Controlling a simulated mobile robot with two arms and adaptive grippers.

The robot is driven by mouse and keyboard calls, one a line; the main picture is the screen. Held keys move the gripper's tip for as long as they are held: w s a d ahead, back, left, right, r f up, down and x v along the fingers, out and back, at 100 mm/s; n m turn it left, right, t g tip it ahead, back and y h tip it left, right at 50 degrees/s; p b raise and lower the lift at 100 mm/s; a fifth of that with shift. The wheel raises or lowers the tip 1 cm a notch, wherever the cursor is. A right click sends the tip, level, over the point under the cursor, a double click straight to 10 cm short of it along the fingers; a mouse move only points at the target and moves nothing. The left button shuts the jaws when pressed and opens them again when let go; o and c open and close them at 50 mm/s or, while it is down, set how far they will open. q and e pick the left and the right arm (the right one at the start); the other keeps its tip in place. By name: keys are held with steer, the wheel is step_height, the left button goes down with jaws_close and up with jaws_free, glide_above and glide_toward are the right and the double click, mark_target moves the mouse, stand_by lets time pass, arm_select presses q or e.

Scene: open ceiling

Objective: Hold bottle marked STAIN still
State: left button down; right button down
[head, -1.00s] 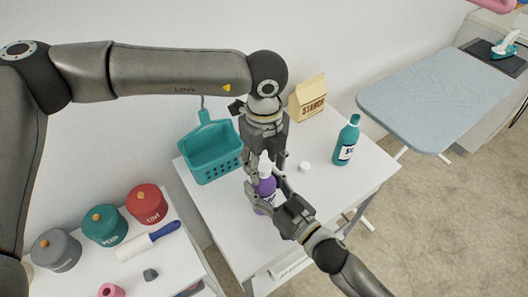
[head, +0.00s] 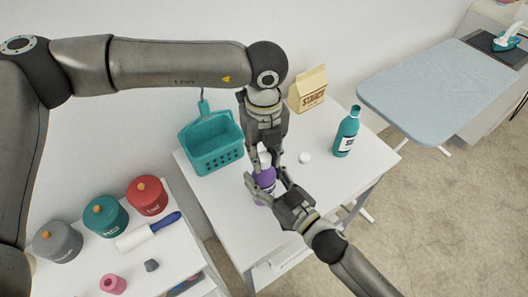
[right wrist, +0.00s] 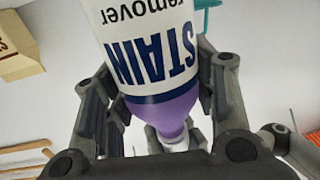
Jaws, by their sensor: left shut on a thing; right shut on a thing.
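The STAIN bottle (head: 264,179) is purple with a white top (head: 264,158) and stands on the white table. In the right wrist view the bottle (right wrist: 150,45) fills the upper middle, its "STAIN remover" label upside down. My right gripper (head: 267,189) is shut on the bottle's body, one finger on each side. My left gripper (head: 264,153) comes from above and is shut on the white top. The fingers hide part of the bottle and its label in the head view.
The white table (head: 235,228) also carries a teal basket (head: 215,158), a starch carton (head: 308,88), a teal bottle (head: 347,132) and a small white cap (head: 305,158). Canisters and a lint roller (head: 148,231) are on the left surface. An ironing board (head: 440,90) is at right.

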arm_select(q)
steer(key=m, duration=1.9)
steer(key=shift+m, duration=0.3)
steer(key=m, duration=0.4)
steer(key=shift+m, duration=0.3)
steer(key=m, duration=0.7)
steer(key=c, duration=1.1)
jaws_free()
